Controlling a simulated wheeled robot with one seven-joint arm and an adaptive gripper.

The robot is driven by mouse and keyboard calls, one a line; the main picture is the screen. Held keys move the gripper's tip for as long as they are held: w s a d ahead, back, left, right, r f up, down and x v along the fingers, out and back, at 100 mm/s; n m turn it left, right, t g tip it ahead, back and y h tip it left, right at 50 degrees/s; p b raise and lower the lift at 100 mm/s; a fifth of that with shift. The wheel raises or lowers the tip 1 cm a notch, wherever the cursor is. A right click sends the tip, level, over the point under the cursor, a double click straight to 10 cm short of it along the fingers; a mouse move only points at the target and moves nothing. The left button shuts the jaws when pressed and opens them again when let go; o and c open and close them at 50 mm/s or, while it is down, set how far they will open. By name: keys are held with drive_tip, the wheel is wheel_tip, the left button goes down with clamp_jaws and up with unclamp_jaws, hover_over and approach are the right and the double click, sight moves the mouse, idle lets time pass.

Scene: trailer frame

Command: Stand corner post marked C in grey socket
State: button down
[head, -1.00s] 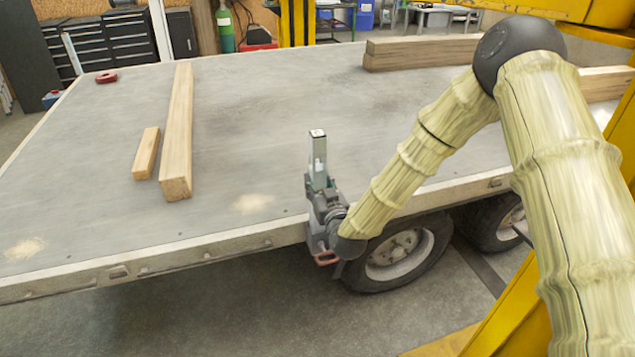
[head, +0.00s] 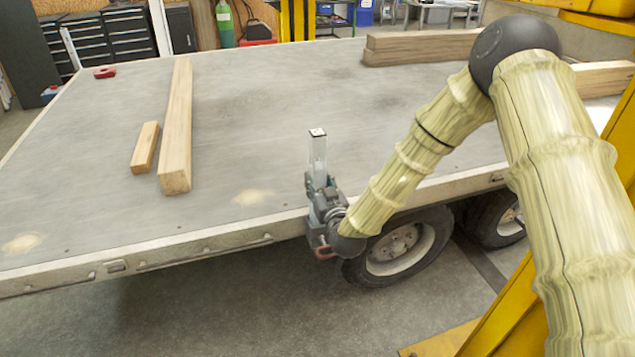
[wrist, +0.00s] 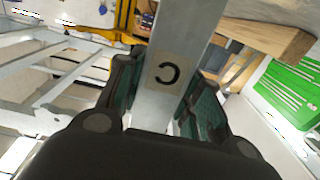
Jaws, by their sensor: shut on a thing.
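My gripper (head: 318,183) is shut on a pale grey metal corner post (head: 318,149) at the near edge of the trailer deck. The post stands roughly upright above the fingers, its square top end showing. In the wrist view the post (wrist: 184,30) runs up between the dark fingers of the gripper (wrist: 165,85). A tan label (wrist: 165,73) on its face bears a letter C, turned around in this view. The lower part of the post is hidden by the gripper. I cannot make out the grey socket in either view.
The trailer deck (head: 270,130) is mostly clear. A long timber (head: 178,125) and a short block (head: 145,148) lie on its left. Stacked beams (head: 415,48) lie at the back right. A red object (head: 104,72) sits at the far left. A wheel (head: 397,248) is below the edge.

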drive_tip(key=c, duration=0.9)
unclamp_jaws()
drive_tip(key=shift+s, duration=0.1)
drive_tip(key=v, duration=1.2)
drive_tip(key=s+d+f+g+h+p, duration=0.1)
drive_tip(key=s+d+f+g, duration=0.2)
drive_tip(key=s+f, duration=0.3)
drive_tip(key=s+d+f+m+g+h, duration=0.1)
drive_tip(key=s+d+f+g, duration=0.15)
drive_tip(key=s+f, duration=0.4)
drive_tip(key=s+d+f+g+h+p, duration=0.1)
drive_tip(key=s+d+f+g, duration=0.25)
drive_tip(key=f, duration=0.55)
drive_tip(key=s+d+f+m+g+h, duration=0.1)
drive_tip(key=s+d+f+g, duration=0.1)
drive_tip(key=s, duration=0.6)
drive_tip(key=s+d+f+m+g, duration=0.1)
drive_tip(key=s+d+f+g, duration=0.1)
drive_tip(key=s, duration=0.6)
drive_tip(key=s+d+f+m+g+h, duration=0.1)
drive_tip(key=s+d+f+g, duration=0.2)
drive_tip(key=s+d, duration=0.3)
drive_tip(key=shift+s+g+h+p, duration=0.3)
drive_tip(key=shift+s+g+p, duration=0.25)
drive_tip(key=shift+s, duration=0.5)
